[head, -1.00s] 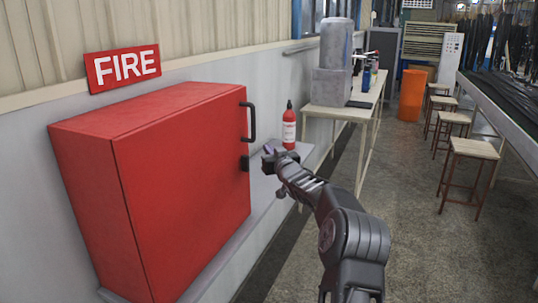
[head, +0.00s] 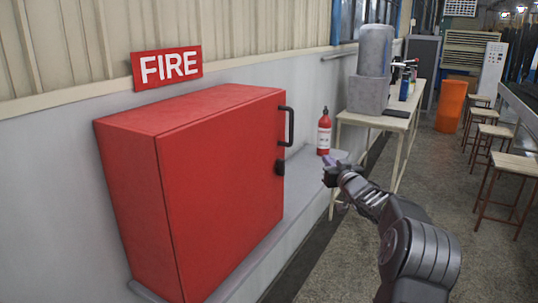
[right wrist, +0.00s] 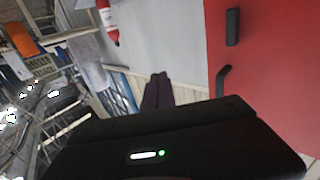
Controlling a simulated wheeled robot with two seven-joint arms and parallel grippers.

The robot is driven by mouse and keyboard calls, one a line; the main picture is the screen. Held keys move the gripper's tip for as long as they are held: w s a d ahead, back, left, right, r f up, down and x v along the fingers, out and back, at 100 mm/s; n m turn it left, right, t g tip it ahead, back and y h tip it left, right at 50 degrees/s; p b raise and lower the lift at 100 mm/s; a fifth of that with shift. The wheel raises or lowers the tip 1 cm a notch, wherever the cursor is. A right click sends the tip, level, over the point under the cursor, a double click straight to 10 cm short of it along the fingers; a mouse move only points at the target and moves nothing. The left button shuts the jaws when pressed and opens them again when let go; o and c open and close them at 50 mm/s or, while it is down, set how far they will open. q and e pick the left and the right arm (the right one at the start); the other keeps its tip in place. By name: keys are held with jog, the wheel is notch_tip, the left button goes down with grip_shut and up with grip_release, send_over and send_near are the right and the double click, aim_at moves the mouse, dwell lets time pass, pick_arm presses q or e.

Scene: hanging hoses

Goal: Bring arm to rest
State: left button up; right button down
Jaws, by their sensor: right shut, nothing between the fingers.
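My right gripper (head: 332,172) is shut and empty, in front of the ledge to the right of the red fire cabinet (head: 225,190). The closed fingers also show in the right wrist view (right wrist: 157,92). My right arm reaches in from the lower right of the head view. The cabinet door is closed, with a black handle (head: 289,126) and a black latch (head: 280,167) at its right edge. A gap separates the gripper from both in the head view. My left gripper is not in view.
A red extinguisher (head: 324,137) stands on the ledge beyond the gripper. Behind it is a table (head: 398,121) with a grey machine (head: 372,70). An orange bin (head: 451,105) and several stools (head: 506,164) stand to the right. The floor between is clear.

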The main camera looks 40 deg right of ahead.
jog(key=a+f+m+g+y, duration=0.15)
jog(key=a+f, duration=0.35)
jog(key=f, duration=0.6)
jog(key=a+f+g+y, duration=0.1)
jog(key=a+f+g, duration=0.3)
jog(key=f, duration=0.8)
jog(key=s+a+f+g+y, duration=0.1)
jog(key=s+a+f+y, duration=0.1)
jog(key=a+f, duration=0.75)
jog(key=s+a+f+g+y, duration=0.1)
jog(key=s+a+f+y, duration=0.1)
jog(key=a+f, duration=0.8)
jog(key=s+a+f+g+y, duration=0.1)
jog(key=s+a+f, duration=0.15)
jog(key=a, duration=0.35)
jog(key=s+a+f+n+g+y, duration=0.1)
jog(key=s+a, duration=0.3)
jog(key=a, duration=0.3)
jog(key=s+a+f+g+y, duration=0.1)
jog(key=s+a+f, duration=0.15)
jog(key=a, duration=0.35)
jog(key=s+a+f+n+g+y, duration=0.2)
jog(key=s+a+g, duration=0.3)
jog(key=s+a, duration=1.3)
jog(key=shift+s+a+n, duration=0.35)
jog(key=shift+n, duration=0.5)
